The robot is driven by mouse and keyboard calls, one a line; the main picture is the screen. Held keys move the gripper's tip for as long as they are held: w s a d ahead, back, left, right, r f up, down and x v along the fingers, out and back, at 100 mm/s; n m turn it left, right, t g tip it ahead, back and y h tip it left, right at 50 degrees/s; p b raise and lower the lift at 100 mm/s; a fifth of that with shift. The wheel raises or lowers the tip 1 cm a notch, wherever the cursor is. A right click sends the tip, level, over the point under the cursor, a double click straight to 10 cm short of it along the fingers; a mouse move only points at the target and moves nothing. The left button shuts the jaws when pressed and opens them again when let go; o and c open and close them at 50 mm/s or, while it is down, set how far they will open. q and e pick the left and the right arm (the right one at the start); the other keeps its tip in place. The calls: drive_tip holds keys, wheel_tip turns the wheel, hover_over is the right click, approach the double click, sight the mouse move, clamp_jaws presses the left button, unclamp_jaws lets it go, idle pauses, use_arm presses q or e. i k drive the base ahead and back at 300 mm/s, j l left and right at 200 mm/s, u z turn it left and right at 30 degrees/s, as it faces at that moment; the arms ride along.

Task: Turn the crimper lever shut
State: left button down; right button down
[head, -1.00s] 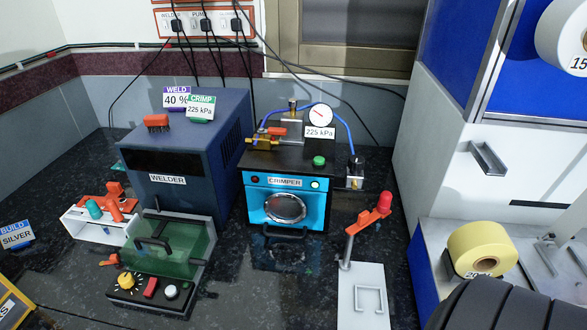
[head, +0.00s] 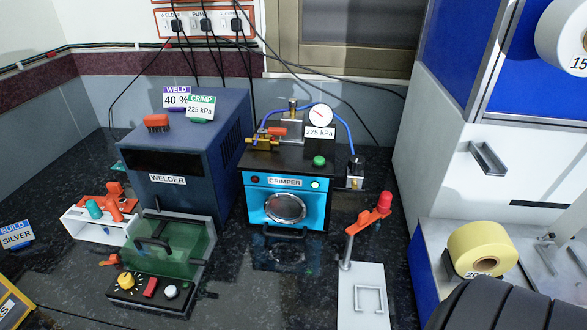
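The crimper (head: 285,203) is a blue-fronted box with a black top, a round window and a front handle. An orange-red lever (head: 277,131) sits on the brass valve (head: 261,143) on its top, lying roughly level across the picture. A white gauge (head: 320,115) and a green button (head: 319,160) are also on top. To its front right, a separate orange arm with a red knob (head: 384,201) rises at a slant from a grey post and plate. I cannot tell for certain which lever is the crimper's. Neither of my grippers is in view.
The dark blue welder (head: 190,150) stands left of the crimper. A green clear-lidded box (head: 165,250) with knobs stands in front of it. A white stand (head: 92,222) is at left. A yellow roll (head: 482,249) is at right. Dark counter shows before the crimper.

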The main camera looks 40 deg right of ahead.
sight(274, 131)
drive_tip(key=k+z, duration=0.1)
drive_tip(key=z, duration=0.7)
drive_tip(key=k+z, duration=0.15)
drive_tip(key=z, duration=0.25)
drive_tip(key=i+j+u, duration=0.2)
drive_tip(key=i+j, duration=0.05)
drive_tip(key=j, duration=0.05)
